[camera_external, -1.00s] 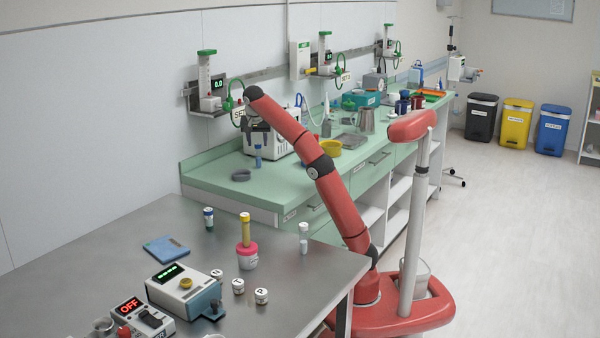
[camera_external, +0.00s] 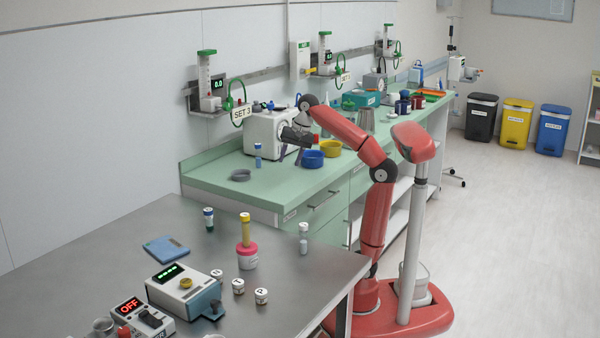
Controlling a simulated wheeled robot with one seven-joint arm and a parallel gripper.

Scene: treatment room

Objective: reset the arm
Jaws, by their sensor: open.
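My red arm (camera_external: 377,215) rises from its base at the right end of the steel table. It bends at the elbow, and its forearm reaches up and left over the green counter.
The green counter (camera_external: 215,178) carries a white machine (camera_external: 262,132), a blue bowl (camera_external: 312,159), a yellow bowl (camera_external: 331,148), a grey ring (camera_external: 240,175) and a small blue-capped vial (camera_external: 258,155). The steel table (camera_external: 90,245) holds devices and vials.

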